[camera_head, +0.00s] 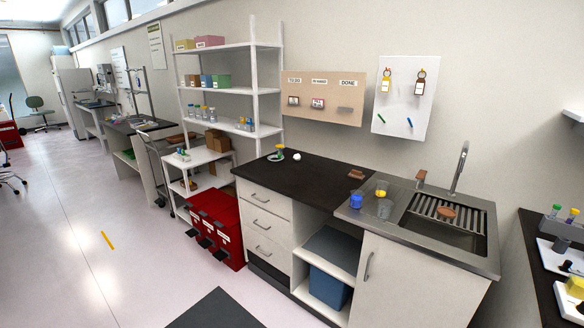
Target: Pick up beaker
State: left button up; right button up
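A clear glass vessel that looks like the beaker (385,209) stands on the steel top to the left of the sink. It is small and faint, so its edges and contents are hard to make out. A yellow item (381,190) is just behind it, and a blue item (356,201) is to its left. I cannot tell whether either of these is also a beaker. Neither of my grippers is in view.
The sink (436,233) with a rack and tall tap (461,168) lies to the right. The dark worktop (305,178) to the left is mostly clear. Red bins (216,229) stand by the drawers. Open floor (120,275) lies at the left.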

aim_at(356, 198)
jog(key=i+j+z, duration=0.15)
jog(key=i, duration=0.3)
jog(key=i+j+z, duration=0.2)
jog(key=i, duration=0.25)
jog(key=l, duration=0.1)
